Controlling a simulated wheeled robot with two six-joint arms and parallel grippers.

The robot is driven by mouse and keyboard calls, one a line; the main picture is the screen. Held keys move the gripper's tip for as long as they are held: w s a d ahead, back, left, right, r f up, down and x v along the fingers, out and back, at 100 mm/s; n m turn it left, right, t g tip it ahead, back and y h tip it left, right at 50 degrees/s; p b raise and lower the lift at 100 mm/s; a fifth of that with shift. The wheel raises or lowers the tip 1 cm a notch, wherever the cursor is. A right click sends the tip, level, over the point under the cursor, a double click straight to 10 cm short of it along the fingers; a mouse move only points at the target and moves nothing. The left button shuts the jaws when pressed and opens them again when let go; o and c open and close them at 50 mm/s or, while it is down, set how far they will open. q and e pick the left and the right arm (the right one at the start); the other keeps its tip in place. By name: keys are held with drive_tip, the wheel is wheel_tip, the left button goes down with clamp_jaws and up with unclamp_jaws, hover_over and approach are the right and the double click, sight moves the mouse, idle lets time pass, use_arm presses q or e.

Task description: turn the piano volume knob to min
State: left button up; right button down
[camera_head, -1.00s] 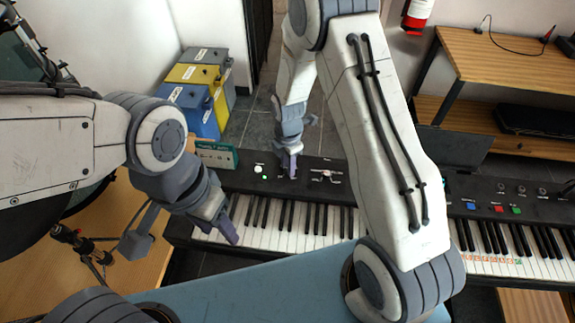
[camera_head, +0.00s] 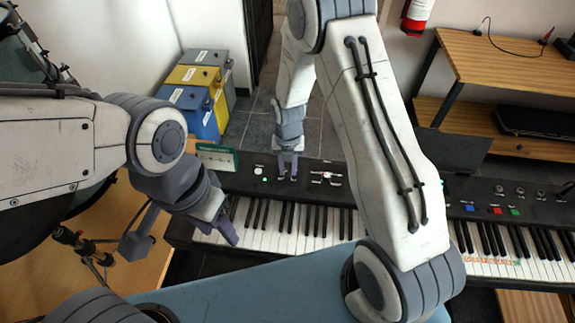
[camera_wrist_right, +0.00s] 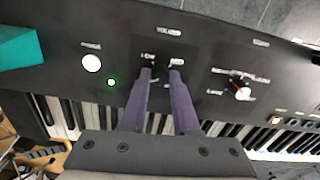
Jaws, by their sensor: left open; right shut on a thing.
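The piano (camera_head: 225,182) is a black keyboard with white and black keys, running across the head view. Its volume knob sits on the top panel under the "VOLUME" label; in the right wrist view the knob is mostly hidden between the purple fingers, only a dark patch showing. My right gripper (camera_wrist_right: 161,76) points down at the panel and is shut on the knob; in the head view it is at the panel's back left (camera_head: 287,174). I cannot read the knob's pointer. My left gripper (camera_head: 223,229) is open and empty over the left-end keys.
A white button (camera_wrist_right: 91,63) and a lit green light (camera_wrist_right: 112,83) lie left of the volume knob. A selector knob with a red mark (camera_wrist_right: 242,93) lies to the right. A teal box (camera_head: 217,157) stands behind the piano's left end.

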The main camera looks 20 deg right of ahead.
sight(287, 171)
drive_tip(key=shift+w+r+n+p, duration=0.15)
drive_tip(key=shift+n+p, duration=0.55)
drive_tip(key=shift+p, duration=1.1)
drive_tip(key=shift+r+n+p, duration=0.25)
drive_tip(key=shift+n+p, duration=0.45)
drive_tip(key=shift+p, duration=1.05)
drive_tip(key=shift+f+n+p, duration=0.3)
drive_tip(key=shift+n+p, duration=0.1)
drive_tip(key=shift+p, duration=0.45)
drive_tip(key=c, duration=0.7)
unclamp_jaws()
drive_tip(key=shift+o, duration=0.2)
wheel_tip(287, 171, up, 10)
drive_tip(key=b, duration=0.1)
drive_tip(key=shift+r, duration=0.2)
